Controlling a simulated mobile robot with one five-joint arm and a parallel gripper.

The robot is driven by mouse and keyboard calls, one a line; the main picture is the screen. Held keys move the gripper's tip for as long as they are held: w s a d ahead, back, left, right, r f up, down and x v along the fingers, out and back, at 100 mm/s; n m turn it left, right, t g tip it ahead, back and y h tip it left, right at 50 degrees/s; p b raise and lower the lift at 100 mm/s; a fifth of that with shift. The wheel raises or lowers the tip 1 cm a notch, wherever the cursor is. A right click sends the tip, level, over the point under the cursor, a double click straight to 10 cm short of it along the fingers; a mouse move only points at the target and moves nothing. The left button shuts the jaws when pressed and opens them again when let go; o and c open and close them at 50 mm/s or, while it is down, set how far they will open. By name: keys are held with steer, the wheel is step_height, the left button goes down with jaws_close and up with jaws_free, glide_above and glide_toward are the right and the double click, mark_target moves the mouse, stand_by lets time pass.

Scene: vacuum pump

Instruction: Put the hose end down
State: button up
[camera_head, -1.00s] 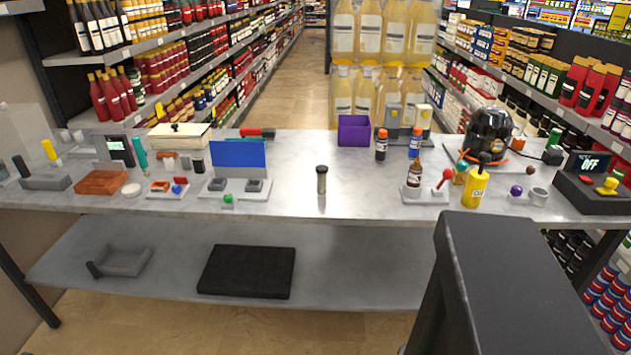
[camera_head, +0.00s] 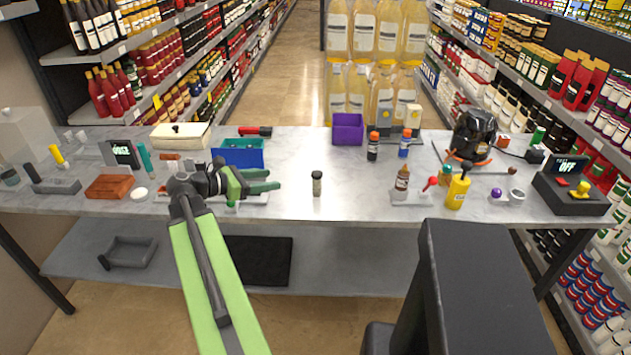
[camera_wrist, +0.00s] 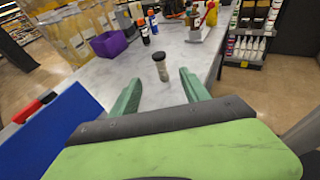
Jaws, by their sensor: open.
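My gripper (camera_head: 277,180) is open and empty above the grey table, its two green fingers pointing right. A small upright cylinder (camera_head: 317,183) with a dark top stands on the table just past the fingertips, apart from them. In the wrist view my gripper (camera_wrist: 160,80) has the cylinder (camera_wrist: 161,68) ahead, in line with the gap between its fingers. I cannot tell whether this cylinder is the hose end. A dark machine (camera_head: 474,135) with an orange base stands at the back right; no hose end shows clearly there.
A blue box (camera_head: 237,155) stands behind my gripper, and its blue side (camera_wrist: 40,135) fills the wrist view's lower left. A purple bin (camera_head: 348,129) stands at the back. Bottles, including a yellow one (camera_head: 457,190), stand to the right. The table around the cylinder is clear.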

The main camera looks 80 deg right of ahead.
steer(key=b, duration=0.3)
glide_toward(313, 176)
steer(key=x, duration=0.4)
steer(key=shift+s+d+f, duration=0.1)
steer(key=shift+s+d, duration=0.2)
steer(key=shift+s, duration=0.1)
steer(key=b+x, duration=0.2)
steer(key=x, duration=0.3)
steer(key=shift+d+f, duration=0.15)
steer(key=shift+f, duration=0.1)
steer(key=shift+w+r, duration=0.1)
jaws_close()
